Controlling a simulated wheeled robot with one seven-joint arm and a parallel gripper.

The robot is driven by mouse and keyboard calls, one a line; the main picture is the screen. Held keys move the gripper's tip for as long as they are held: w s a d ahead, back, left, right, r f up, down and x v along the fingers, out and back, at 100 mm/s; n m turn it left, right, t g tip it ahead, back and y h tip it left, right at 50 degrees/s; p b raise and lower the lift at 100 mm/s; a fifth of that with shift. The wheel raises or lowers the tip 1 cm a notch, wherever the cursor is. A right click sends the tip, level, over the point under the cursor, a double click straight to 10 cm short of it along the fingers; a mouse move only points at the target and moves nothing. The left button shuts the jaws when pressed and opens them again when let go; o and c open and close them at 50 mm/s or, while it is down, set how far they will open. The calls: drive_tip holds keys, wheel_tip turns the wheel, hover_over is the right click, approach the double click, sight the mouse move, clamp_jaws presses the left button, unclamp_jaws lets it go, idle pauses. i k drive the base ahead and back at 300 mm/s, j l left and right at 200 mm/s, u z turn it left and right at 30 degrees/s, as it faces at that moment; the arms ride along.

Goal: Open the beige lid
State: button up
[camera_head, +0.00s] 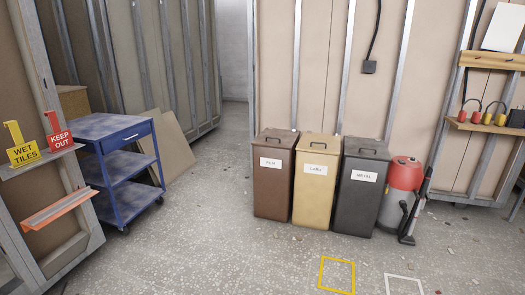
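The beige lid (319,142) sits on top of the tall beige bin (316,196) in the middle of a row of three bins. It looks shut and has a small dark handle (320,138) on top. The bin's front carries a white label that seems to read "CARD". My gripper is not in view.
A brown bin (271,190) stands at left and a dark grey "METAL" bin (358,200) at right, both close beside the beige one. A red-and-grey vacuum (402,185) is farther right. A blue cart (125,160) stands left.

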sight(310, 141)
drive_tip(key=i, duration=2.05)
drive_tip(key=i+u, duration=0.1)
drive_tip(key=i, duration=0.45)
drive_tip(key=i+l, duration=0.1)
drive_tip(key=i, duration=0.45)
drive_tip(key=i+l+u, duration=0.15)
drive_tip(key=i, duration=0.95)
drive_tip(key=l+u, duration=0.05)
